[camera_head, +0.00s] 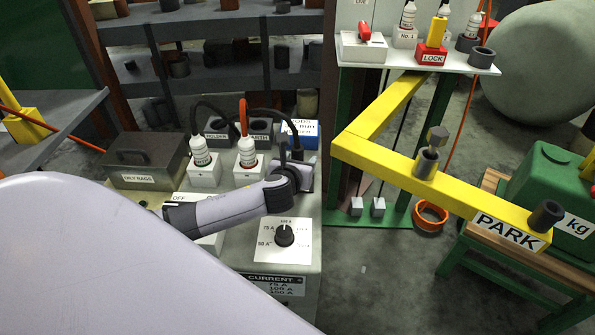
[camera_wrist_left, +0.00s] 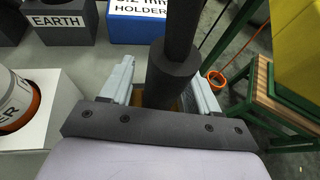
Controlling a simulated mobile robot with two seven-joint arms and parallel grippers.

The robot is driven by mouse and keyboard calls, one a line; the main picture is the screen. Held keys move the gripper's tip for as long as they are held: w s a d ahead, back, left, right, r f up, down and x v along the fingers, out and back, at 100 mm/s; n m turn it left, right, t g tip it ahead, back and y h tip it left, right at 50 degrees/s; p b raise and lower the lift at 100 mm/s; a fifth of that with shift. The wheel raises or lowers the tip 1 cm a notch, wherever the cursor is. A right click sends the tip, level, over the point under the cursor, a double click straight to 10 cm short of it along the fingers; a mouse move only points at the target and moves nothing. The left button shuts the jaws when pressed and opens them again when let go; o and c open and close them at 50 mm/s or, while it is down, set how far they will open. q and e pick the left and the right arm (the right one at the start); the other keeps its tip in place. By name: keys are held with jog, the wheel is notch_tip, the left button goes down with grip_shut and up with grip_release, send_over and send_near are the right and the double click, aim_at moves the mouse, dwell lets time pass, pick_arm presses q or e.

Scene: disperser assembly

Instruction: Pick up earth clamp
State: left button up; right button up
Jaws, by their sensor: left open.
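My left gripper (camera_head: 299,174) reaches over the right part of the grey bench top, and its jaws are open. In the left wrist view its two pale fingers (camera_wrist_left: 162,98) stand on either side of a dark grey cylindrical piece (camera_wrist_left: 172,72) with a thinner stem rising from it. No label on this piece is readable, so I cannot confirm that it is the earth clamp. In the head view the dark stem (camera_head: 283,153) shows beside the gripper, and its lower part is hidden. The EARTH socket block (camera_head: 260,133) stands just behind. My right gripper is not in view.
White-labelled plugs with a black cable (camera_head: 200,150) and an orange cable (camera_head: 246,152) stand to the left. A blue rod box (camera_head: 300,133) is close behind the gripper. A dial panel (camera_head: 285,238) lies in front. A yellow PARK beam (camera_head: 450,190) spans the right side.

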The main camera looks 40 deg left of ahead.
pick_arm(q)
jog(key=shift+w, duration=0.15)
grip_shut()
jog(key=shift+r, duration=0.1)
